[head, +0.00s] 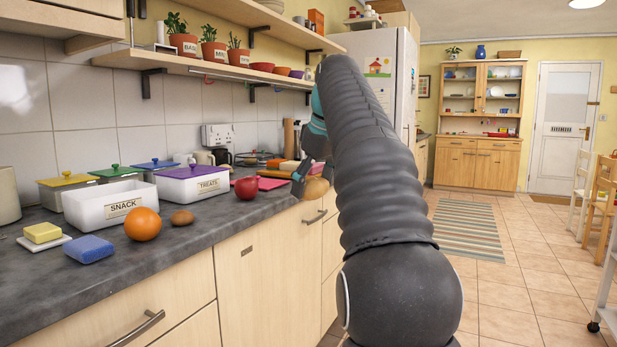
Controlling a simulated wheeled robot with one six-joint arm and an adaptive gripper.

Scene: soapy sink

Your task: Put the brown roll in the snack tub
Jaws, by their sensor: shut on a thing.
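The snack tub (88,212) is a white, open-topped box labelled SNACK on the counter at the left. My gripper (311,179) is at mid-picture, near the counter's front edge, well to the right of the tub and partly hidden behind my arm. It is shut on the brown roll (318,188), a rounded tan-brown thing showing just below the fingers. My arm hides part of the roll. The inside floor of the tub is hidden by its front wall.
An orange (142,224), a brown kiwi-like fruit (182,217) and a red apple (246,188) lie near the tub. A lidded TREATS tub (193,186) stands behind. A blue sponge (89,249) and yellow block (43,232) are front left. A shelf (200,66) hangs above.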

